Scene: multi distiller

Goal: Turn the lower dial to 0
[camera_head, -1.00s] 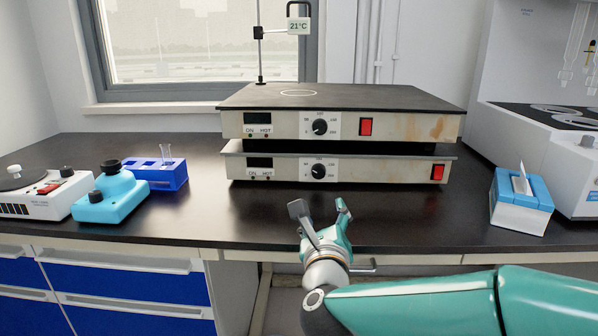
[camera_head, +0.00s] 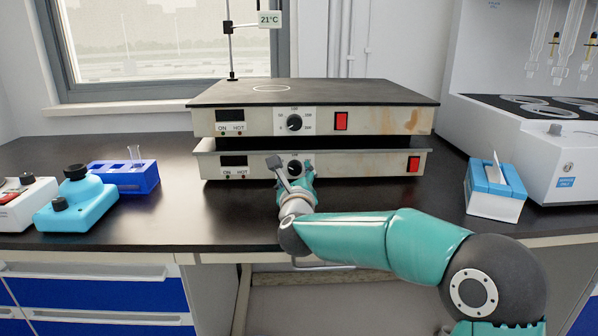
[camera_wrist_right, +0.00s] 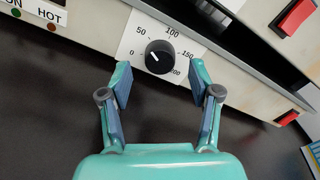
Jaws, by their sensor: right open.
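The lower hot plate (camera_head: 350,166) sits under the upper one on the black bench. Its lower dial (camera_wrist_right: 160,57) is a black round knob on a white scale from 0 to 200. A white mark shows on the knob's left part, on the side of 0 and 50; I cannot tell its exact reading. In the head view the lower dial (camera_head: 295,168) is partly hidden by my right gripper (camera_head: 290,164). In the wrist view my right gripper (camera_wrist_right: 159,72) is open, its fingers on either side below the knob, with nothing between them. My left gripper is not in view.
The upper hot plate (camera_head: 375,121) has its own dial (camera_head: 294,122) and a red switch (camera_head: 341,121). The lower red switch (camera_head: 413,164) is to the right. A blue tube rack (camera_head: 125,177) stands left, a tissue box (camera_head: 495,205) right. The bench front is clear.

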